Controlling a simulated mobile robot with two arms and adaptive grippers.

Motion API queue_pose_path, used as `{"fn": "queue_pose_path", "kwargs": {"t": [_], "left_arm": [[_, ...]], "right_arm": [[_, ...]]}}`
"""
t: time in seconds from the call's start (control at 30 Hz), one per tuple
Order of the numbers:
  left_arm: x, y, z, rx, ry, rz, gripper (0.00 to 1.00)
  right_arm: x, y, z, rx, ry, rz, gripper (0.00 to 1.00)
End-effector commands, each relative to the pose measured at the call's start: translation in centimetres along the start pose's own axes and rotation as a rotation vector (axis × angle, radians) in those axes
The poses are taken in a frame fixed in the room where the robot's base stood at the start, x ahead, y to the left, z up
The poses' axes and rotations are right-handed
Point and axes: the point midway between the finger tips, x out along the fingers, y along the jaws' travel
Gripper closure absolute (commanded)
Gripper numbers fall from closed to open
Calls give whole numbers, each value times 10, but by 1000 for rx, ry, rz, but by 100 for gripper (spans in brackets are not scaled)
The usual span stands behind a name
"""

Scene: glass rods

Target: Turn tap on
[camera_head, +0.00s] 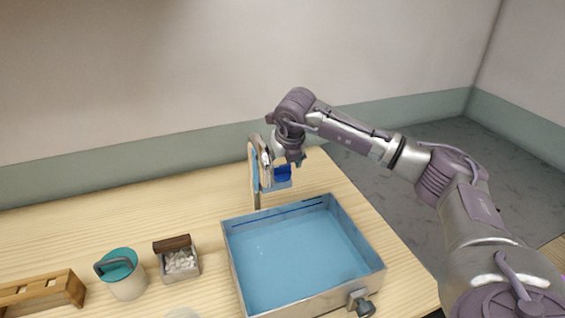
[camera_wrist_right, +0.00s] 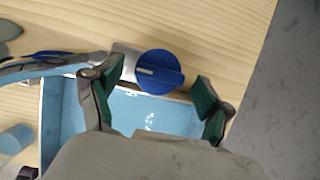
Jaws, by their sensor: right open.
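The tap stands behind the basin, with a curved metal spout (camera_head: 252,165) and a round blue knob (camera_head: 284,174). In the right wrist view the blue knob (camera_wrist_right: 160,72) faces the camera, with a pale mark on its raised grip. My right gripper (camera_head: 293,160) is at the tap, partly covering it in the head view. In the wrist view the right gripper (camera_wrist_right: 157,82) is open, with one green-padded finger to the left of the knob and one to the right. Gaps show between the pads and the knob. My left gripper is not in view.
A metal basin (camera_head: 235,272) with a blue inside and a small fitting (camera_head: 361,303) at its front sits below the tap. A teal-lidded pot (camera_head: 127,284), a small box of white pieces (camera_head: 180,262) and a wooden rack (camera_head: 60,290) stand left. The wall is behind.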

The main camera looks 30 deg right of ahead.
Motion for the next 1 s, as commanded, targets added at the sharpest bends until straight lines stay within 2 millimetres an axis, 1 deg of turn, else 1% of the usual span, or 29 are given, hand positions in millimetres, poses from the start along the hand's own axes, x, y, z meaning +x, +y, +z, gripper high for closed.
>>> {"fn": "queue_pose_path", "kwargs": {"t": [0.23, 0.27, 0.6, 0.63, 0.87, 1.0], "left_arm": [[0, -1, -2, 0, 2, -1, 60], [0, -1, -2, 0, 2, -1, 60], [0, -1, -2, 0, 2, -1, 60], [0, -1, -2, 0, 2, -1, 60], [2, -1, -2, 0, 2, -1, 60], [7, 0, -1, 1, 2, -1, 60]], "right_arm": [[2, 0, 0, 0, 0, 0, 20], [2, 0, 0, 0, 0, 0, 22], [1, 0, 0, 0, 0, 0, 79], [1, 0, 0, 0, 0, 0, 80], [2, 0, 0, -22, 1, 9, 80], [2, -1, 0, -71, 0, 29, 80]]}}
